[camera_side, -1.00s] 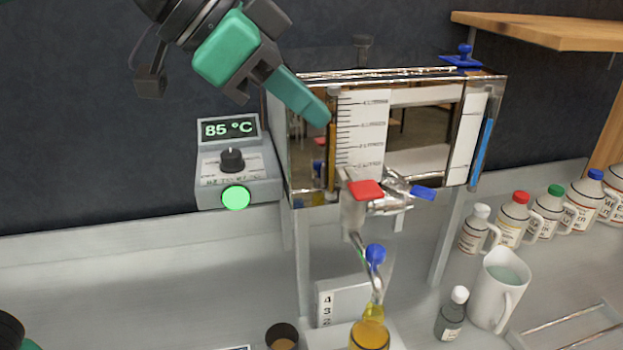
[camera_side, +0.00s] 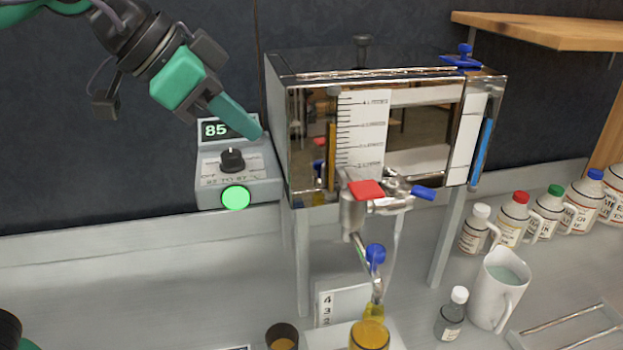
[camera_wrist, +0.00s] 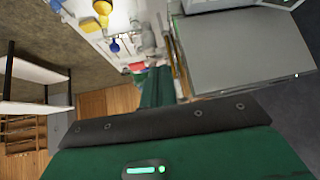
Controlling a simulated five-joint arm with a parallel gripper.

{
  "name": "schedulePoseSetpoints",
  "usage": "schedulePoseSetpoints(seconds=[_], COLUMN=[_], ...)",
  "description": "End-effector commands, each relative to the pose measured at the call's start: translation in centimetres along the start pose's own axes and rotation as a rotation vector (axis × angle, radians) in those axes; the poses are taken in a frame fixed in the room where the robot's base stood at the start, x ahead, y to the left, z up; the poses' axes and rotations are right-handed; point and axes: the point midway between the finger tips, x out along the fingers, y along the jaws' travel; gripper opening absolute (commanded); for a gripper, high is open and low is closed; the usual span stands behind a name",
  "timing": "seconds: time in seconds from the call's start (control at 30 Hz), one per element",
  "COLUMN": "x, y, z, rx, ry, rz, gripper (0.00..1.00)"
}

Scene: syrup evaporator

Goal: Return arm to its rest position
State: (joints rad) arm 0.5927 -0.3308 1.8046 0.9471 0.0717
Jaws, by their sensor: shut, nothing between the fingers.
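My gripper (camera_side: 258,132) is in the upper left of the side view, with its teal fingers together and nothing between them. It hangs in front of the right part of the control box (camera_side: 238,178) and covers the end of its display, where "85" still reads. It is apart from the evaporator tank (camera_side: 400,130), to the left of it. In the wrist view my gripper (camera_wrist: 157,75) shows as a dark green finger pointing up the picture, beside the large grey tank top (camera_wrist: 240,50).
A tap with a red handle (camera_side: 366,190) is on the tank front, above a flask of amber liquid (camera_side: 370,335). A white jug (camera_side: 497,290) and several capped bottles stand at right. A wooden shelf (camera_side: 540,32) juts out at upper right. The counter at left is mostly clear.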

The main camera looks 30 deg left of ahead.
Motion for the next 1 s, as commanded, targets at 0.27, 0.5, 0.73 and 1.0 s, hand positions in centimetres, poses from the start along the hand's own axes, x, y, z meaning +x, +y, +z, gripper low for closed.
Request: schedulePoseSetpoints(seconds=[0.27, 0.5, 0.73, 1.0], x=[0.2, 0.2, 0.4, 0.6], y=[-6.9, -9.9, -10.6, -10.6], z=[10.5, 20.0, 26.3, 28.0], rx=[-0.216, -0.404, -0.528, -0.561], ry=[-0.098, -0.175, -0.223, -0.236], rz=[-0.145, -0.254, -0.317, -0.332], gripper=[0.00, 0.00, 0.00, 0.00])
